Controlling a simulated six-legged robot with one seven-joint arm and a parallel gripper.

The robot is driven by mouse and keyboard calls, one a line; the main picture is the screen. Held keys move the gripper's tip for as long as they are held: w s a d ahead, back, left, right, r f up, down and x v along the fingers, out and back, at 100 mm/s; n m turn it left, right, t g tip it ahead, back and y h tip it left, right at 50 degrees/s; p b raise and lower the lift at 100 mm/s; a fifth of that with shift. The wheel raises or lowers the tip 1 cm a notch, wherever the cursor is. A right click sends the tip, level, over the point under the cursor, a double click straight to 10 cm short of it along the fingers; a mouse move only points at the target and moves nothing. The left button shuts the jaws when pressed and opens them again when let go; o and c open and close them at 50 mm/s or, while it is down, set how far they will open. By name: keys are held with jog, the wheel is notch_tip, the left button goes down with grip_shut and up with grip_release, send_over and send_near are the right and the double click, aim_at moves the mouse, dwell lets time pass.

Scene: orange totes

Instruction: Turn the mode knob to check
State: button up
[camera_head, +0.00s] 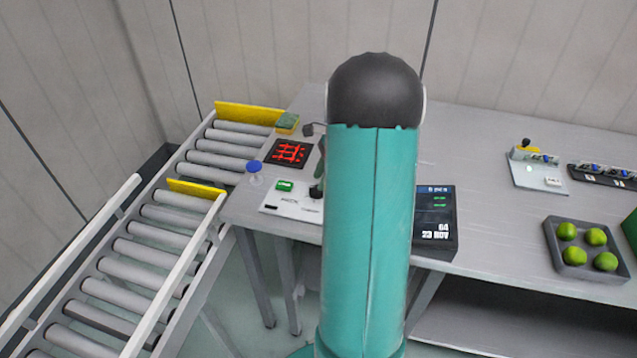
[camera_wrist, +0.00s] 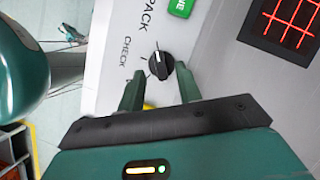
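The black mode knob (camera_wrist: 160,65) sits on a white panel (camera_wrist: 105,75) in the wrist view. Its white pointer mark faces the top of the picture, on the side of the printed word PACK (camera_wrist: 147,15). The word CHECK (camera_wrist: 127,50) is printed to the knob's left. My gripper (camera_wrist: 160,70) is open, with one green finger on each side of the knob. A gap shows on both sides; I cannot tell its height above the panel. In the head view the panel (camera_head: 283,200) lies at the table's left end, partly hidden by my arm.
A green button (camera_head: 284,186), a red-lit grid (camera_head: 289,153) and a blue-topped item (camera_head: 254,168) are near the panel. A black display (camera_head: 435,222) stands right of my arm. A roller conveyor (camera_head: 130,260) runs left. A tray (camera_head: 573,270) of green fruit is far right.

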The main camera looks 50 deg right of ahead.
jog(key=shift+x, duration=1.4)
grip_shut()
jog(key=shift+d+n, duration=0.1)
jog(key=shift+n, duration=0.3)
jog(key=n+g, duration=0.1)
jog(key=n, duration=0.1)
jog(key=n+g, duration=0.1)
jog(key=n, duration=0.2)
jog(key=shift+w, duration=0.2)
jog(key=n+g, duration=0.2)
jog(key=n, duration=0.4)
jog(key=shift+w, duration=0.1)
